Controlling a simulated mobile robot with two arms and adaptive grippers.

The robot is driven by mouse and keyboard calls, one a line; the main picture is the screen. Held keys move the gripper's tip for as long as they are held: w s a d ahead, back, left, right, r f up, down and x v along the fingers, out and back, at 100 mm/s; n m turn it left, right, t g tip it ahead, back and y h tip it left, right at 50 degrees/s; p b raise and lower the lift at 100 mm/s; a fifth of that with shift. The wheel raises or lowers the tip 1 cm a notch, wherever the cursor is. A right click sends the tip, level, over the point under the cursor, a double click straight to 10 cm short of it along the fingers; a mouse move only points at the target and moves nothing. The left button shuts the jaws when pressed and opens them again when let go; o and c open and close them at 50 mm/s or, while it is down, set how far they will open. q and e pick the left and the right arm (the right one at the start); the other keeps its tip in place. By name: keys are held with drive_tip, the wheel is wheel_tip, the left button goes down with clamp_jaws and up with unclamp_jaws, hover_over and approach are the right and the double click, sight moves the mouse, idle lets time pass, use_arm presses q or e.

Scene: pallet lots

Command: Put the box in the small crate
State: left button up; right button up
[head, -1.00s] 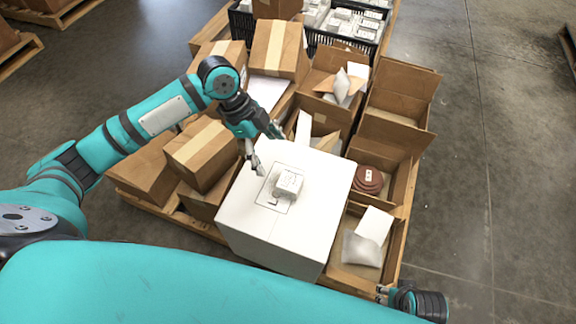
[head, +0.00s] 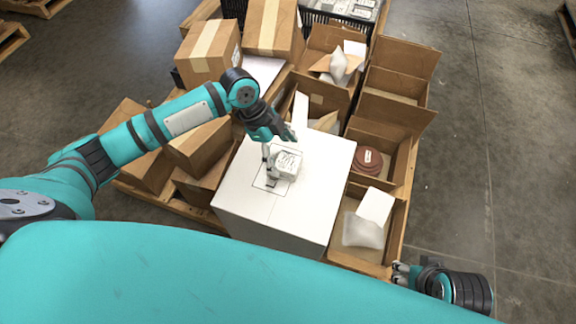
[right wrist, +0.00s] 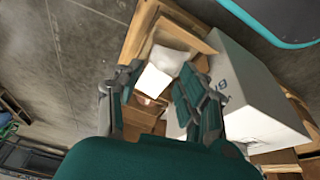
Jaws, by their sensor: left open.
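The small white box (head: 287,165) with printing on top sits on a large white block (head: 300,215), beside a thin drawn outline on its top. My left gripper (head: 279,143) is open and empty just behind and left of the small box, one finger close to its left side. I cannot tell whether they touch. A black crate (head: 318,17) with white boxes inside is cut off by the top edge of the head view. My right gripper (head: 399,275) is open and empty at the lower right; its spread fingers also show in the right wrist view (right wrist: 155,85).
Open cartons stand right of the white block, one with a white pouch (head: 362,232), one with a reddish-brown round item (head: 368,161). Closed cartons (head: 208,52) stand behind and left. All rest on a wooden pallet (head: 393,250). Bare floor (head: 500,150) lies to the right.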

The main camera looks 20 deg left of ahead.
sight(286, 161)
use_arm(q)
drive_tip(key=b+x, duration=0.1)
drive_tip(key=x, duration=0.4)
drive_tip(key=shift+b, duration=0.35)
drive_tip(key=shift+r, duration=0.1)
drive_tip(key=c, duration=1.6)
drive_tip(key=shift+o, duration=0.2)
drive_tip(key=shift+r, duration=0.1)
